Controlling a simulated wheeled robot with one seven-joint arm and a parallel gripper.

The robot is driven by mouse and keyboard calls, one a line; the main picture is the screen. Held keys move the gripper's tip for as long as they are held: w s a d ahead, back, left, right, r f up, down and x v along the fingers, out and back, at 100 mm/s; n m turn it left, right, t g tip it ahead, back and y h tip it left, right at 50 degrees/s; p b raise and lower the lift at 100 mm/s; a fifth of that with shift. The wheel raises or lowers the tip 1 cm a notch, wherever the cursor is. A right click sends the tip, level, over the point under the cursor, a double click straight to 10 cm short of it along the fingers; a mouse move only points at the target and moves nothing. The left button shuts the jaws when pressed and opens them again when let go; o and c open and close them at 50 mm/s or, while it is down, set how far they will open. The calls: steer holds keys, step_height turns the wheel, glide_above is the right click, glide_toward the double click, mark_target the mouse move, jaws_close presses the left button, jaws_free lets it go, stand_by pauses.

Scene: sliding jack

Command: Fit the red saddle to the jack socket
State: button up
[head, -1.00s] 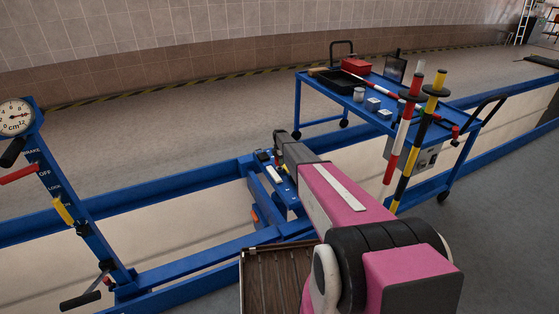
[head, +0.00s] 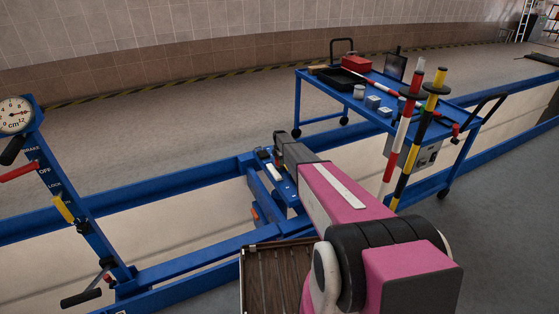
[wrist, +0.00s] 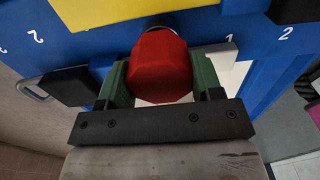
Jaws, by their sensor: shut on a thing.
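The red saddle (wrist: 158,66) is a faceted block in the middle of the wrist view. My gripper (wrist: 160,80) is shut on it, with a green finger on each side. Behind the saddle's far end lies the blue jack top (wrist: 190,28), with a dark round part (wrist: 157,23) partly hidden by the saddle. I cannot tell whether the saddle touches this part or is seated in a socket. In the head view my gripper (head: 279,143) is small and dark above the blue jack (head: 272,178), and the saddle is hidden there.
The jack top carries a yellow block (wrist: 85,40), black blocks (wrist: 72,87) and white numbers. A blue trolley (head: 398,98) with small items stands behind right, near striped poles (head: 421,120). A dial post (head: 75,215) with levers stands at left. Blue rails (head: 200,255) border the pit.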

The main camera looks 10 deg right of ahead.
steer(key=shift+f, duration=0.75)
steer(key=o, duration=1)
steer(key=shift+r, duration=0.1)
step_height(320, 180, up, 11)
steer(key=shift+f, duration=0.2)
steer(key=s+r+m, duration=0.6)
steer(key=s+m, duration=0.1)
steer(key=s, duration=1.2)
steer(key=s+r+m, duration=0.7)
steer(key=s, duration=1.2)
steer(key=s+r+m, duration=0.6)
steer(key=s+m, duration=0.1)
steer(key=s, duration=1.2)
steer(key=shift+s+r+m, duration=0.15)
steer(key=shift+r+m, duration=0.15)
